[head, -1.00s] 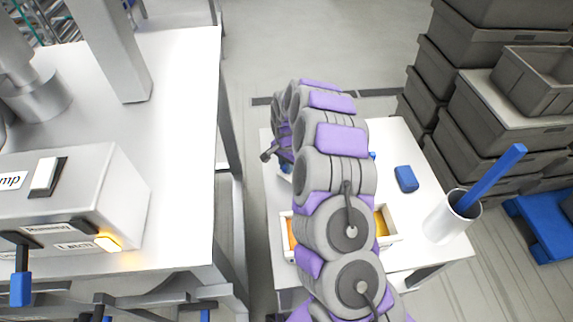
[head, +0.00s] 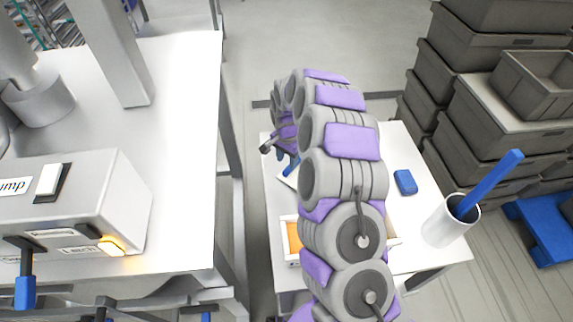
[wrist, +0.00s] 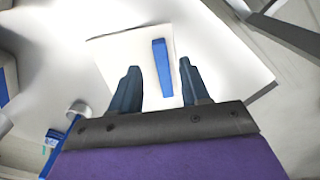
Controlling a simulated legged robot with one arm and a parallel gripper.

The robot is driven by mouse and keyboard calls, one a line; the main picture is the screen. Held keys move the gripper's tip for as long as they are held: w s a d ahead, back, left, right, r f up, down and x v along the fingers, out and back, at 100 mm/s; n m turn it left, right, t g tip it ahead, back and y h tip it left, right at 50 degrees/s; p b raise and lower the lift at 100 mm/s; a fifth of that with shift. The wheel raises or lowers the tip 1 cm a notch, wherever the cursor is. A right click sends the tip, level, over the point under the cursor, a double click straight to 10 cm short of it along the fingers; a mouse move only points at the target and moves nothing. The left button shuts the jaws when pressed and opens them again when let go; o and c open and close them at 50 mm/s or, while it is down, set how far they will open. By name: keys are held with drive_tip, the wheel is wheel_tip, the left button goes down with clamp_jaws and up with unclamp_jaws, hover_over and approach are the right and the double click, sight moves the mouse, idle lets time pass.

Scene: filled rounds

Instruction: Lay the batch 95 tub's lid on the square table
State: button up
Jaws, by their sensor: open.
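A flat white piece (wrist: 215,62) with a raised blue bar (wrist: 162,68) on it lies below my gripper in the wrist view. It may be a lid with a handle; no batch label is legible. My gripper (wrist: 159,65) is open, with the blue bar between its fingers in the picture; I see no contact. In the head view the blue bar (head: 291,166) shows just left of my arm, over the white table (head: 405,222). My gripper is mostly hidden there behind my arm. No tub marked batch 95 can be read.
A shallow box with an orange part (head: 294,237) is partly behind my arm. A blue block (head: 405,181) and a white cup (head: 450,222) with a blue stick stand to the right. A larger bench (head: 182,160) is at left; grey crates (head: 500,125) stack at right.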

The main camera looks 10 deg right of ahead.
drive_tip(key=s+r+n, duration=0.5)
drive_tip(key=s+r, duration=1.3)
drive_tip(key=r, duration=0.3)
drive_tip(key=s+d+r+n+g, duration=0.1)
drive_tip(key=s+d+n, duration=0.1)
drive_tip(key=s, duration=1.1)
drive_tip(key=s+d+r+n, duration=0.1)
drive_tip(key=s+d+n, duration=0.1)
drive_tip(key=s, duration=1.1)
drive_tip(key=shift+d+r+g+p, duration=0.4)
drive_tip(key=shift+d+p, duration=0.05)
drive_tip(key=shift+d, duration=0.3)
